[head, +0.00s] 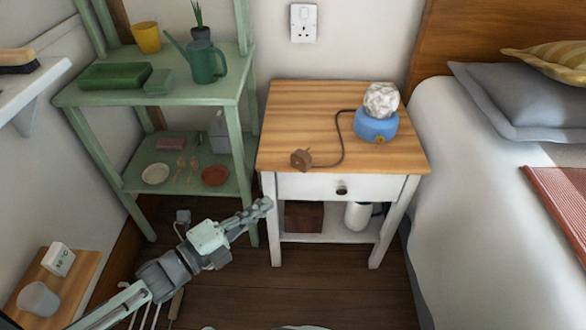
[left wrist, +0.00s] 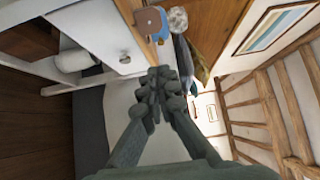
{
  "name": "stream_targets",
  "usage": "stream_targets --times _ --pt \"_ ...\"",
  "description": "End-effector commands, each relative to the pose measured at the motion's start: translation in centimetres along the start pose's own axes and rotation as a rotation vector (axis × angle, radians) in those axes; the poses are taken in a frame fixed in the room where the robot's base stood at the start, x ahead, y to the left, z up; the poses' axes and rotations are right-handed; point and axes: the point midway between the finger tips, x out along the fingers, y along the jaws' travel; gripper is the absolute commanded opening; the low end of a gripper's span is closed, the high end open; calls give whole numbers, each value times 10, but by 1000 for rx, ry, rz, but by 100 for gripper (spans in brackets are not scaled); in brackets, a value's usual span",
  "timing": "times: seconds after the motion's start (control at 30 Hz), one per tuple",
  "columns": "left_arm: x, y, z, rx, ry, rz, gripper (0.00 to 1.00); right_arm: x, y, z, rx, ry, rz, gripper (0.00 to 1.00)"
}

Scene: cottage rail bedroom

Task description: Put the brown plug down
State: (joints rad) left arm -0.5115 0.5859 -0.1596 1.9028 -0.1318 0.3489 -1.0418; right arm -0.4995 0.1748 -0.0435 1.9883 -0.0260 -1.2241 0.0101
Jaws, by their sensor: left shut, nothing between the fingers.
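The brown plug (head: 301,159) lies on the wooden top of the bedside table (head: 290,108), near its front left corner. Its dark cord runs back and right to the lamp (head: 376,124), which has a blue base and a crumpled whitish top. My left gripper (head: 263,206) is in front of the table's left front leg, below the tabletop and apart from the plug. Its fingers are together and empty, as the left wrist view (left wrist: 162,84) also shows. The lamp base (left wrist: 150,22) shows there beyond the fingertips. My right gripper is not in view.
A white wall socket (head: 304,23) is above the table. A green shelf (head: 228,92) with a watering can (head: 207,62) and dishes stands left of the table, close to my left arm. The bed (head: 470,180) is on the right. The tabletop's middle is mostly clear.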

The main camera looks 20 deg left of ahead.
Motion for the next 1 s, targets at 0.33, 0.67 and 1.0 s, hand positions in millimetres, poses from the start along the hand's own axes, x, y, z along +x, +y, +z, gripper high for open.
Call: stream_targets --times 0.33,0.67,1.0 --pt "71 -2 1 -3 -2 -3 0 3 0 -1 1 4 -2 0" --pt "114 0 22 -3 -2 2 0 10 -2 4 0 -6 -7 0" --pt "120 1 29 -5 -2 2 0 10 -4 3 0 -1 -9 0"
